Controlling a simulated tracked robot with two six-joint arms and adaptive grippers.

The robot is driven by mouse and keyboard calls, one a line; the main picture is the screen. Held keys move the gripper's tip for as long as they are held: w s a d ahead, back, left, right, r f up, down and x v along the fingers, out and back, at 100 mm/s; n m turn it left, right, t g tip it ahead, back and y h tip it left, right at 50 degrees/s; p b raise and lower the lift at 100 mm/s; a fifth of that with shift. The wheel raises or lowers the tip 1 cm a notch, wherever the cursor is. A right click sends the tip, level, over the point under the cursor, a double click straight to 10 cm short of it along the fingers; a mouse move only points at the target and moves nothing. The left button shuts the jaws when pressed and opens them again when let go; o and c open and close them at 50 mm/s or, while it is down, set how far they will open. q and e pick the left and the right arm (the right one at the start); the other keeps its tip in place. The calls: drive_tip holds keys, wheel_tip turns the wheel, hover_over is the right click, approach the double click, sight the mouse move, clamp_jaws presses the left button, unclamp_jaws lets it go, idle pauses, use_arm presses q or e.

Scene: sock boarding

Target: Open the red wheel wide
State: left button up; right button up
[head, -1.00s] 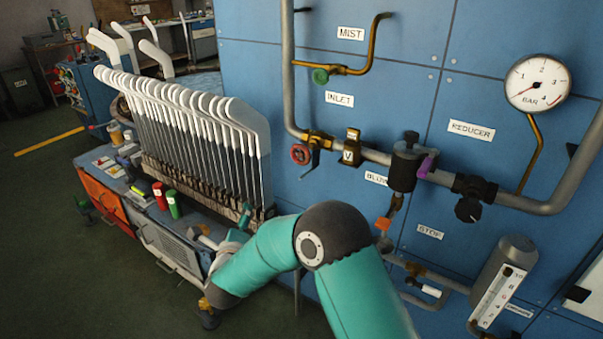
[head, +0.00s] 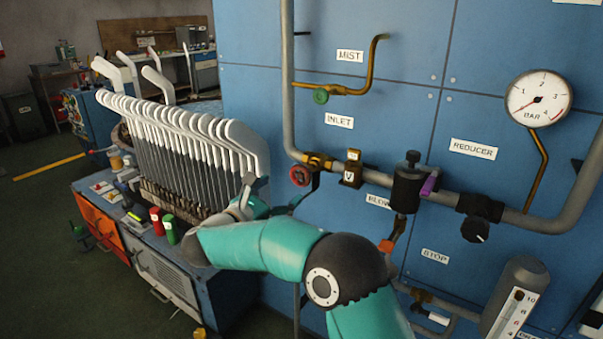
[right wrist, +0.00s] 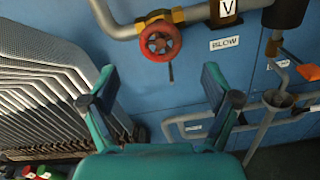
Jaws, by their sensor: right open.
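The red wheel (head: 300,176) is a small round handwheel on a brass valve on the pipe, below the INLET label. In the right wrist view the red wheel (right wrist: 160,42) shows face-on, ahead of and between the fingers. My right gripper (head: 278,192) is below and left of the wheel in the head view, partly hidden by my own teal arm. In the right wrist view my right gripper (right wrist: 158,78) has its two fingers wide apart and nothing between them. It is apart from the wheel. My left gripper is not in view.
A rack of white-topped sock boards (head: 185,140) stands close left of my right gripper. A green wheel (head: 320,96), a pressure gauge (head: 538,98), the BLOW label (right wrist: 225,42) and an orange-handled valve (head: 386,246) are on the blue wall. Red and green cylinders stand on the cart.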

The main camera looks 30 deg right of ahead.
sight(298, 177)
drive_tip(key=p+x, duration=0.1)
drive_tip(key=x, duration=0.7)
drive_tip(key=shift+w+d, duration=0.15)
drive_tip(key=shift+d, duration=0.2)
